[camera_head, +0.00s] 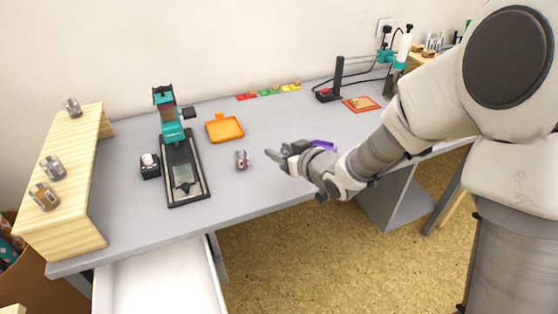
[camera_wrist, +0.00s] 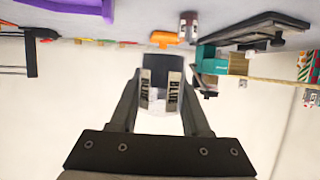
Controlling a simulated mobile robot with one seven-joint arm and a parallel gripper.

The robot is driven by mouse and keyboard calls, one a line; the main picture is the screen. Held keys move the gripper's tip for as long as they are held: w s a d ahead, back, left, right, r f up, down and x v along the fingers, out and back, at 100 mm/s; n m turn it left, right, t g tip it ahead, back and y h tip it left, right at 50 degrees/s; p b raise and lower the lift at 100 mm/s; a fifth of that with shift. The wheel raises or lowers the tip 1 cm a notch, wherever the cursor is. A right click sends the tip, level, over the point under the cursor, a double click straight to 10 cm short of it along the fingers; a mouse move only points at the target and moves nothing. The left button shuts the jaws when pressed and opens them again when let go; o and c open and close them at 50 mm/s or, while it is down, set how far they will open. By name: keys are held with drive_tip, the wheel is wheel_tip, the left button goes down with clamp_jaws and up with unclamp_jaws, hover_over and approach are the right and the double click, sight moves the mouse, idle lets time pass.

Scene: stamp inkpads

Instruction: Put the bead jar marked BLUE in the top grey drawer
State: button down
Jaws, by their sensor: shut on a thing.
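My gripper (camera_head: 274,156) is above the middle of the grey desk, pointing left. In the wrist view it is shut on the bead jar marked BLUE (camera_wrist: 162,72), with dark contents and BLUE labels facing the camera. The picture is upside down there. In the head view I cannot make out the held jar clearly. A pulled-out drawer (camera_head: 157,285), pale inside, is under the desk's left front edge. Its inside looks empty where it shows, and its front is out of frame.
Another small jar (camera_head: 242,160) stands on the desk left of my gripper. Three more jars sit on the wooden riser (camera_head: 75,150). A purple object (camera_head: 322,144) is behind my wrist.

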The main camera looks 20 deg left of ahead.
drive_tip(key=a+f+b, duration=0.1)
drive_tip(key=a+f, duration=0.1)
drive_tip(key=a, duration=0.1)
drive_tip(key=s+a+f, duration=0.1)
drive_tip(key=a, duration=0.2)
drive_tip(key=a+f+b, duration=0.1)
drive_tip(key=a+f, duration=0.1)
drive_tip(key=a, duration=0.1)
drive_tip(key=shift+s+f+b, duration=0.3)
drive_tip(key=shift+f+b, duration=0.05)
wheel_tip(320, 180, down, 3)
drive_tip(key=shift+r+b, duration=0.2)
drive_tip(key=shift+b, duration=0.45)
drive_tip(key=shift+f, duration=0.4)
drive_tip(key=shift+f+b, duration=0.15)
drive_tip(key=shift+b, duration=0.2)
drive_tip(key=shift+c, duration=1.8)
unclamp_jaws()
drive_tip(key=shift+p, duration=0.35)
